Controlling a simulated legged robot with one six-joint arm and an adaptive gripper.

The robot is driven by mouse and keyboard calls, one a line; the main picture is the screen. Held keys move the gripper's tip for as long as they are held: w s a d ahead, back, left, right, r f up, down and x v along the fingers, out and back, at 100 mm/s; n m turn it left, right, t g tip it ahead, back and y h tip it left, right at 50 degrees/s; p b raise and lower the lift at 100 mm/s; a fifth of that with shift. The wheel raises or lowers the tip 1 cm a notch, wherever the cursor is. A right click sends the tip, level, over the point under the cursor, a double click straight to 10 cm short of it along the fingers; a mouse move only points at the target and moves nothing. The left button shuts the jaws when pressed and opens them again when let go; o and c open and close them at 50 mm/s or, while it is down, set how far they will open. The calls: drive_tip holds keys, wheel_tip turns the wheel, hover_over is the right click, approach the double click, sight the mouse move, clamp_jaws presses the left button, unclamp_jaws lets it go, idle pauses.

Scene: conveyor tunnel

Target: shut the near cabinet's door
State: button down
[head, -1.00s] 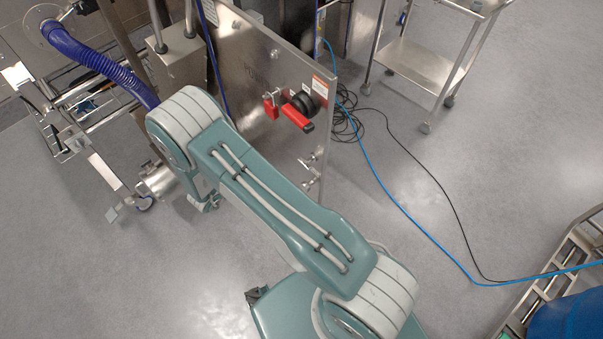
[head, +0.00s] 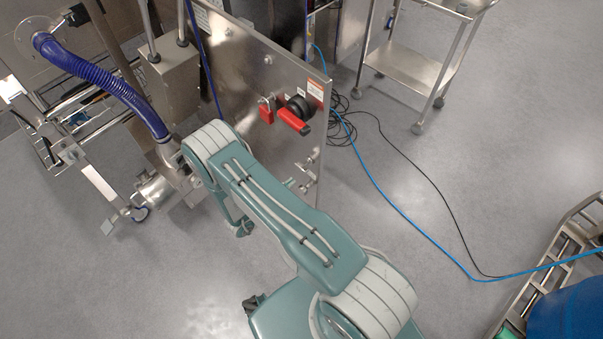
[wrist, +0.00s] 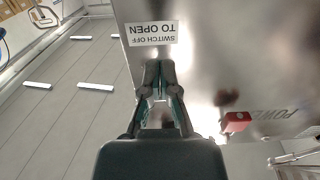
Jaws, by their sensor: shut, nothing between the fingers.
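The near cabinet's door appears to be the bare steel panel (head: 240,65) left of centre in the head view. It bears a red and black rotary switch (head: 296,113) and a red padlock (head: 266,110). How far it stands open is hard to tell. In the wrist view my gripper (wrist: 158,75) is shut and empty. Its fingertips are in front of the steel face (wrist: 200,60), just below the "SWITCH OFF TO OPEN" label (wrist: 152,31). I cannot tell whether they touch. In the head view my arm hides part of the panel's lower area.
A purple hose (head: 105,82) and steel machinery (head: 150,190) stand at left. A steel trolley (head: 415,68) stands at upper right. Blue (head: 400,208) and black cables cross the floor. A blue drum (head: 568,312) is at lower right.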

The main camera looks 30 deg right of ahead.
hover_over(302, 174)
drive_tip(key=s+a, duration=0.2)
drive_tip(key=s, duration=0.1)
drive_tip(key=shift+w+d, duration=0.1)
drive_tip(key=shift+d, duration=0.1)
